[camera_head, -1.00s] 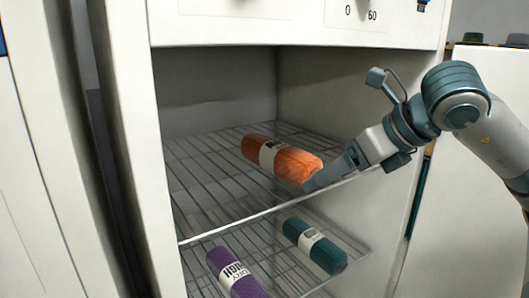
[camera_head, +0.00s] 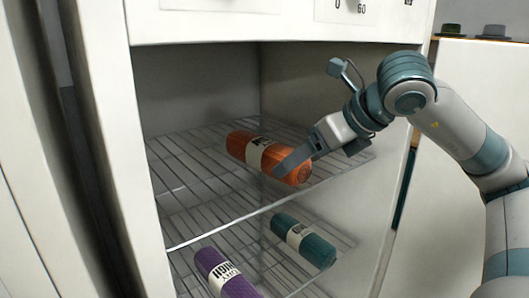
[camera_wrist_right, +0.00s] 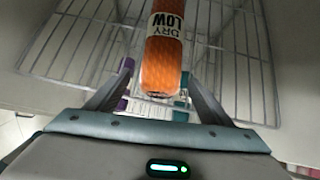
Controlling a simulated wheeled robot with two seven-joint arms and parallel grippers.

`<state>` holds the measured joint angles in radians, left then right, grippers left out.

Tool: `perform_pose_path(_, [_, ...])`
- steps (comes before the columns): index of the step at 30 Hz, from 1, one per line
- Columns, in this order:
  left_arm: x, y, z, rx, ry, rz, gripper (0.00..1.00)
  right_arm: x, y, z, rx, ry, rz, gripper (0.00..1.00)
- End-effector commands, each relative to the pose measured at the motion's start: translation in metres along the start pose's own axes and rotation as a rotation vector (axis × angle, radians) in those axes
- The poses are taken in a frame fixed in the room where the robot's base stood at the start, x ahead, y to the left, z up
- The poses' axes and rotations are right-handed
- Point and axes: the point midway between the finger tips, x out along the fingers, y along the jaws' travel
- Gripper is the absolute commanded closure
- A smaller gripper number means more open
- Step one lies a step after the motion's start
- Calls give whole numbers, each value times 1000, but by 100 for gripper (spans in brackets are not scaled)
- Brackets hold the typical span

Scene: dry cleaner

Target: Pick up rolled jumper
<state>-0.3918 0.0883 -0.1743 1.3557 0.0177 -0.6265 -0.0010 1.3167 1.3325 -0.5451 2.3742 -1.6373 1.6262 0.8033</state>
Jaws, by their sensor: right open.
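An orange rolled jumper (camera_head: 240,146) with a white paper band lies on the upper wire rack of the open cabinet. My right gripper (camera_head: 282,168) reaches in from the right, with its fingers at the near end of this roll. In the right wrist view the orange roll (camera_wrist_right: 163,62) lies between the two spread fingers of the gripper (camera_wrist_right: 160,85), its band reading "DRY LOW". The fingers look apart from its sides. A purple roll (camera_head: 222,272) and a teal roll (camera_head: 305,240) lie on the lower rack. My left gripper is not in view.
The upper wire rack (camera_head: 185,170) sits above the lower rack (camera_head: 262,262), inside the white cabinet (camera_head: 330,22). The cabinet's right side wall is close to my right arm. The upper rack is bare left of the orange roll.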

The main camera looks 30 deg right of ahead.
Motion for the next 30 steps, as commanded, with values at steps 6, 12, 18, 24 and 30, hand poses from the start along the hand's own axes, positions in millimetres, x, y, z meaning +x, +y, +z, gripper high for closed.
perform_pose_path(6, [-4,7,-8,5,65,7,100,24,1,27,1,3,3,26])
perform_pose_path(12, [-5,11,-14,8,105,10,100,37,0,39,0,1,1,26])
perform_pose_path(18, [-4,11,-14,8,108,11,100,39,0,39,0,0,1,26])
perform_pose_path(24, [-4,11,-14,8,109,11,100,39,0,40,1,1,1,26])
perform_pose_path(30, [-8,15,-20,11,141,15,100,49,0,52,2,2,1,26])
